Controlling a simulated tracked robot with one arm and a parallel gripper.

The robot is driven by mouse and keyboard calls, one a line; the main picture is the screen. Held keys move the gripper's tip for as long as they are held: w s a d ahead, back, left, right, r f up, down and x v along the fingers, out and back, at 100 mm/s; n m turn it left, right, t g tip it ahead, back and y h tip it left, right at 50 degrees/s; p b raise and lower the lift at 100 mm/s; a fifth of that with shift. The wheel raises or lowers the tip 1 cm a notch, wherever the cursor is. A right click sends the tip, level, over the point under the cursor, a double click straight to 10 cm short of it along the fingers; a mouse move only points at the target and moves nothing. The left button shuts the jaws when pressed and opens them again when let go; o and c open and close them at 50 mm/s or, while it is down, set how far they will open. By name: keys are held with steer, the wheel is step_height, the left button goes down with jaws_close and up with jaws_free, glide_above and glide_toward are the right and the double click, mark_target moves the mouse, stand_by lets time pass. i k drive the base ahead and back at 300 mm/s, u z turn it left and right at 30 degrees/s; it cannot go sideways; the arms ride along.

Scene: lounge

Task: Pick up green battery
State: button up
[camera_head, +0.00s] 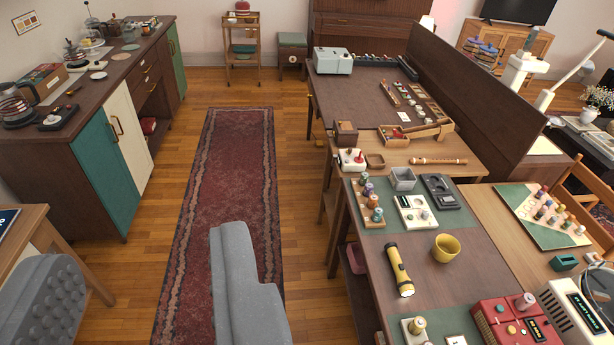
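The batteries are small in the camera view. A wooden rack (359,207) on the right-hand table holds several small upright cylinders, including a purple one (368,189) and a greenish one (378,214). A yellow-green cylinder (417,326) stands on a pale block at the bottom edge. I cannot tell for sure which of these is the green battery. My gripper (140,247) is open and empty at the lower left, with its two grey fingers wide apart. It is over the floor, left of the table and apart from the cylinders.
A yellow flashlight (398,270), a yellow cup (446,248) and a red device (514,322) are on the table. A dark partition (480,90) stands behind. A red rug (228,190) lies on the clear floor between the table and the left cabinet (105,165).

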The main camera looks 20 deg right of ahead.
mark_target(365, 175)
steer(key=u, duration=0.85)
steer(key=i, duration=2.3)
steer(key=z, duration=3.45)
steer(key=i, duration=1.1)
